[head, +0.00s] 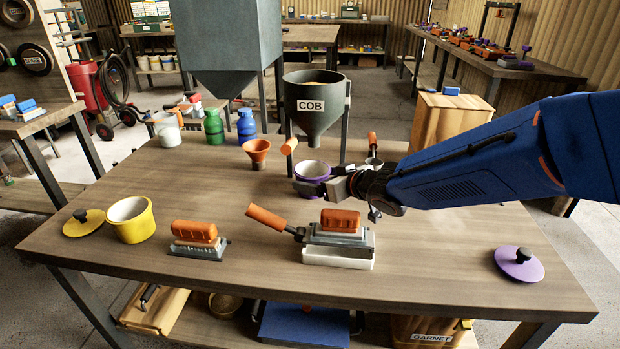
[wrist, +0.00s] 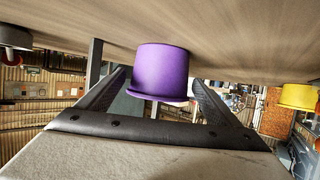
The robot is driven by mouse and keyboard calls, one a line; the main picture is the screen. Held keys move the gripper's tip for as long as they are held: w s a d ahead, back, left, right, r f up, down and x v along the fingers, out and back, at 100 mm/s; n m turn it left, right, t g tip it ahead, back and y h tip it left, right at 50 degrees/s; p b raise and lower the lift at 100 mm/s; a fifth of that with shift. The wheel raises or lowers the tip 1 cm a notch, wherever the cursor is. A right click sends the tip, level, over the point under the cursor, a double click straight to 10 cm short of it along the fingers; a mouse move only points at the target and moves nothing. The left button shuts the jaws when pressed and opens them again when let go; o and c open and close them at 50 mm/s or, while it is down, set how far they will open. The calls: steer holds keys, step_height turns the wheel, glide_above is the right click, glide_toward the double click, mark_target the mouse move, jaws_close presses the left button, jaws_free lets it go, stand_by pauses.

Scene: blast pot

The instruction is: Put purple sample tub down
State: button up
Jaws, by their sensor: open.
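The purple sample tub (head: 313,168) stands upright on the bench below the COB hopper, with a white inside. In the wrist view, which is upside down, the tub (wrist: 160,70) sits between my two fingers with its base on the bench top. My gripper (head: 318,187) reaches in from the right, low over the bench. Its fingers are open around the tub, with a gap visible on each side in the wrist view (wrist: 158,90). The purple lid (head: 519,264) with a black knob lies apart at the bench's right front.
A yellow tub (head: 131,220) and its lid (head: 84,222) are at the left. Orange-handled tools (head: 338,240) lie along the front. The COB hopper (head: 315,108) hangs close behind my gripper, with an orange funnel (head: 257,152) nearby. The right side of the bench is mostly clear.

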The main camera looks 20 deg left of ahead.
steer(key=shift+v, duration=2.75)
